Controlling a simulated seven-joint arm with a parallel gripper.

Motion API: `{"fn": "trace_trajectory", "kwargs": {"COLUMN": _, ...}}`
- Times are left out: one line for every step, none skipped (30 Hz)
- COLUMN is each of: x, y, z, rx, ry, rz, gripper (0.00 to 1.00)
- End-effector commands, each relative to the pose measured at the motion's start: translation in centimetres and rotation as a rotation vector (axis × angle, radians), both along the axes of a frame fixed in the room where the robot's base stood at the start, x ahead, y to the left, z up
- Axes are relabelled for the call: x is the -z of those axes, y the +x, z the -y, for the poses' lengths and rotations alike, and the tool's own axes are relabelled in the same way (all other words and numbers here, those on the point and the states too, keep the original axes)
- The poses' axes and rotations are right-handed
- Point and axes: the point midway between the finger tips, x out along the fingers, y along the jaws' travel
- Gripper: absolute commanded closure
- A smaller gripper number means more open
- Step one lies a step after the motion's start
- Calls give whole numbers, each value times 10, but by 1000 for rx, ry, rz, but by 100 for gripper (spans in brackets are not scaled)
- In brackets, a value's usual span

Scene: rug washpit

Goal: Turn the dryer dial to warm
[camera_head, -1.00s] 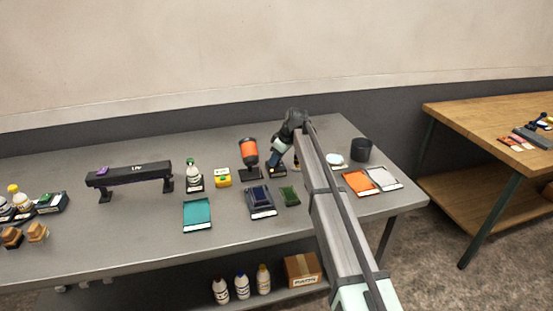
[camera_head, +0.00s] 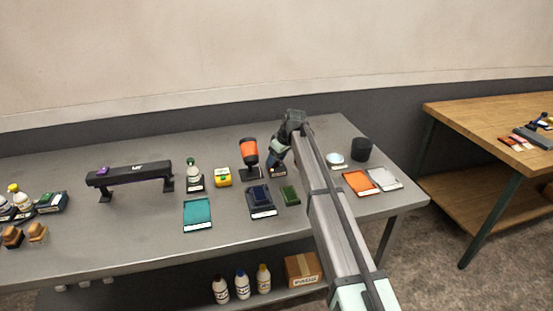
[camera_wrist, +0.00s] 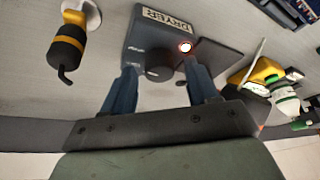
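The dryer box (camera_wrist: 145,30) is dark blue-grey with a white DRYER label (camera_wrist: 167,20), upside down in the wrist view. A round dark dial (camera_wrist: 158,71) sticks out of its near face. A small white button with a red ring (camera_wrist: 185,46) sits beside it. My gripper (camera_wrist: 161,76) is open, its two blue fingers standing on either side of the dial with gaps visible. In the head view my gripper (camera_head: 275,161) is low over the table, right of an orange drum on a dark stand (camera_head: 249,150), and partly hides the dryer box. The dial's setting is not readable.
In the wrist view a black tool with orange bands (camera_wrist: 68,45) stands close at the left, and a yellow box (camera_wrist: 264,72) and white bottle (camera_wrist: 286,92) at the right. In the head view a navy device (camera_head: 261,198) and green pad (camera_head: 290,194) lie in front.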

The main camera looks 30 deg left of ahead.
Motion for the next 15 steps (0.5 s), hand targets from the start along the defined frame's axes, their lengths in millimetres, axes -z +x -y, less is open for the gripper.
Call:
{"fn": "trace_trajectory", "kwargs": {"x": 0, "y": 0, "z": 0, "rx": 0, "ry": 0, "rz": 0, "gripper": 41}}
{"fn": "trace_trajectory", "kwargs": {"x": 0, "y": 0, "z": 0, "rx": 0, "ry": 0, "rz": 0, "gripper": 41}}
{"fn": "trace_trajectory", "kwargs": {"x": 0, "y": 0, "z": 0, "rx": 0, "ry": 0, "rz": 0, "gripper": 41}}
{"fn": "trace_trajectory", "kwargs": {"x": 0, "y": 0, "z": 0, "rx": 0, "ry": 0, "rz": 0, "gripper": 41}}
{"fn": "trace_trajectory", "kwargs": {"x": -1, "y": 0, "z": 0, "rx": -1, "ry": 0, "rz": 0, "gripper": 41}}
{"fn": "trace_trajectory", "kwargs": {"x": -1, "y": 0, "z": 1, "rx": -1, "ry": 0, "rz": 0, "gripper": 41}}
{"fn": "trace_trajectory", "kwargs": {"x": -3, "y": 0, "z": 1, "rx": -1, "ry": 0, "rz": 0, "gripper": 41}}
{"fn": "trace_trajectory", "kwargs": {"x": -4, "y": 0, "z": 2, "rx": -1, "ry": 0, "rz": 0, "gripper": 41}}
{"fn": "trace_trajectory", "kwargs": {"x": -7, "y": -1, "z": 3, "rx": -1, "ry": 0, "rz": 0, "gripper": 41}}
{"fn": "trace_trajectory", "kwargs": {"x": -10, "y": -1, "z": 4, "rx": -1, "ry": 1, "rz": 1, "gripper": 41}}
{"fn": "trace_trajectory", "kwargs": {"x": -14, "y": -1, "z": 6, "rx": -1, "ry": 1, "rz": 1, "gripper": 41}}
{"fn": "trace_trajectory", "kwargs": {"x": -20, "y": -1, "z": 8, "rx": 0, "ry": 2, "rz": 3, "gripper": 41}}
{"fn": "trace_trajectory", "kwargs": {"x": -24, "y": -2, "z": 10, "rx": 1, "ry": 2, "rz": 2, "gripper": 41}}
{"fn": "trace_trajectory", "kwargs": {"x": -29, "y": -2, "z": 12, "rx": 1, "ry": 2, "rz": 2, "gripper": 41}}
{"fn": "trace_trajectory", "kwargs": {"x": -36, "y": -3, "z": 15, "rx": 0, "ry": 1, "rz": 1, "gripper": 41}}
